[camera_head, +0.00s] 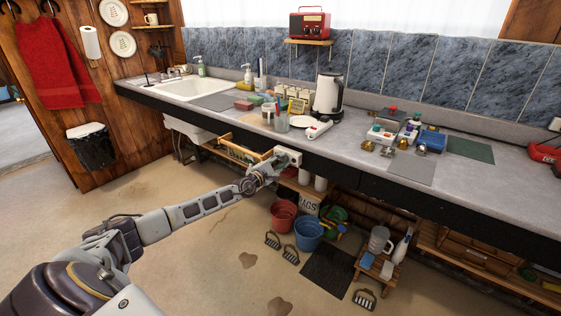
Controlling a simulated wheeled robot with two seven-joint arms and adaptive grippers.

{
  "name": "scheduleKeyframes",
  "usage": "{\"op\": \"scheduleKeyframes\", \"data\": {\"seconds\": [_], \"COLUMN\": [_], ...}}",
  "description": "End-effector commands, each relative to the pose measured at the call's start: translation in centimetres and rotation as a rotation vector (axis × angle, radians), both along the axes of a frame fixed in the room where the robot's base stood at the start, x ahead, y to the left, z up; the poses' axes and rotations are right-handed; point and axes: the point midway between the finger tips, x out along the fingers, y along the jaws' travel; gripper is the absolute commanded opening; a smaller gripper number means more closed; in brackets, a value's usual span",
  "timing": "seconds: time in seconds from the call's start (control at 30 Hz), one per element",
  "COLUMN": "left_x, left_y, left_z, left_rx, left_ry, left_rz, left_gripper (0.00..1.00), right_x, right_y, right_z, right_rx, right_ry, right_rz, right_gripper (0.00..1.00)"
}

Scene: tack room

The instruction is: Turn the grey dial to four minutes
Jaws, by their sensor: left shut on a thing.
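A small pale box (291,154) sits at the front edge of the counter, just below the worktop. My left arm reaches in from the lower left, and my left gripper (274,166) is at the box's left, front-facing side. The gripper is shut on the grey dial there. The fingers cover most of the dial, and its markings and pointer are too small to read. My right gripper is not in view.
The grey counter (240,123) holds a white kettle (328,94), a plate, cups and several small items. An open wooden drawer (236,151) is left of the gripper. Red (283,215) and blue (308,233) buckets stand on the floor below.

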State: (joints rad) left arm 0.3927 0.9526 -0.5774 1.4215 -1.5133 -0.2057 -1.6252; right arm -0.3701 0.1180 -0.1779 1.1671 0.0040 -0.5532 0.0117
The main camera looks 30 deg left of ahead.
Motion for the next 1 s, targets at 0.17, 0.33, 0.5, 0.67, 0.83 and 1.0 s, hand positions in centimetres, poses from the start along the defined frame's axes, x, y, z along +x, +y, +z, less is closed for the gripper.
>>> {"op": "scheduleKeyframes", "data": {"seconds": [0.17, 0.33, 0.5, 0.67, 0.83, 1.0], "left_x": [-0.08, -0.08, -0.08, -0.05, -0.03, -0.04], "left_y": [-0.04, -0.03, -0.03, -0.02, -0.01, 0.01], "left_z": [-0.38, -0.40, -0.39, -0.28, -0.13, -0.07], "left_rx": [0.021, 0.022, 0.021, 0.021, 0.021, 0.021], "left_ry": [0.004, 0.004, 0.004, 0.003, 0.001, 0.000], "left_rz": [-0.001, -0.001, -0.001, 0.000, 0.000, 0.000], "left_gripper": [0.03, 0.03, 0.28, 0.49, 0.49, 0.49], "right_x": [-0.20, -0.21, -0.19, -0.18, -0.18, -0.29], "right_y": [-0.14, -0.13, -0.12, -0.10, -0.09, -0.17], "right_z": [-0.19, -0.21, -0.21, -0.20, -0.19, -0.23], "right_rx": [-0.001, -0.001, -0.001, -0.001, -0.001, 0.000], "right_ry": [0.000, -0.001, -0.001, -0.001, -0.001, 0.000], "right_rz": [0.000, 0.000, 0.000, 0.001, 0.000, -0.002], "right_gripper": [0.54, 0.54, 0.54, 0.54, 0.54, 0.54]}}
